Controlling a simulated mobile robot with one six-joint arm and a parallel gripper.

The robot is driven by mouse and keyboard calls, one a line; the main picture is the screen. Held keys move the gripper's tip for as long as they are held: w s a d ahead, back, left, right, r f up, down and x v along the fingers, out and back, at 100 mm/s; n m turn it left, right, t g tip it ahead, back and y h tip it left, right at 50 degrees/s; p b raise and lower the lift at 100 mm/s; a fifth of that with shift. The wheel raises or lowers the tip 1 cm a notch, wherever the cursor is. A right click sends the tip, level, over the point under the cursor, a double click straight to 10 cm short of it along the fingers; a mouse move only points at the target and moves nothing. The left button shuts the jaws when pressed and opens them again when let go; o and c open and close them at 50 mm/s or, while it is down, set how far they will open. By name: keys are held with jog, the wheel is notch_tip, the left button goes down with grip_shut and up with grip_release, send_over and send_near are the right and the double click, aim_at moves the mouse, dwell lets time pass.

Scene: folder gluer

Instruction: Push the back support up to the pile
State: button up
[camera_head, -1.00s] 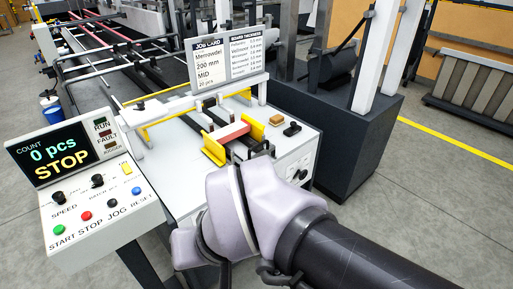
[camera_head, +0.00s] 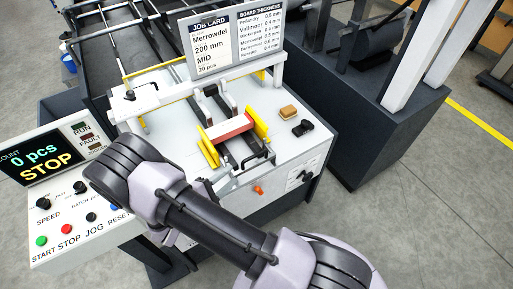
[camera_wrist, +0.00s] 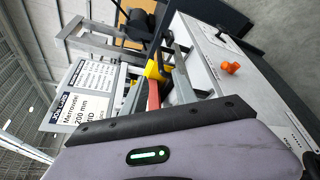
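The pile (camera_head: 228,127), with a red front face and a pale top, lies in the feeder between two yellow side guides (camera_head: 209,149). It also shows in the wrist view as a red strip (camera_wrist: 153,95). A grey metal piece (camera_head: 254,157), which looks like the back support, is on the dark rails just in front of the pile; I cannot tell whether they touch. My gripper (camera_head: 205,190) is mostly hidden behind my arm, near the left front edge of the machine top.
The control panel (camera_head: 70,205) reads 0 pcs and STOP, left of my arm. A job card (camera_head: 208,45) stands behind the feeder. A tan block (camera_head: 288,112) and a black knob (camera_head: 302,128) are on the right tabletop. An orange knob (camera_head: 258,190) is on the front face.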

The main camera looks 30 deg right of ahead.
aim_at(252, 158)
jog(key=x, duration=1.4)
jog(key=shift+d+b, duration=0.15)
jog(key=shift+b, duration=0.2)
grip_shut()
dwell(0.4)
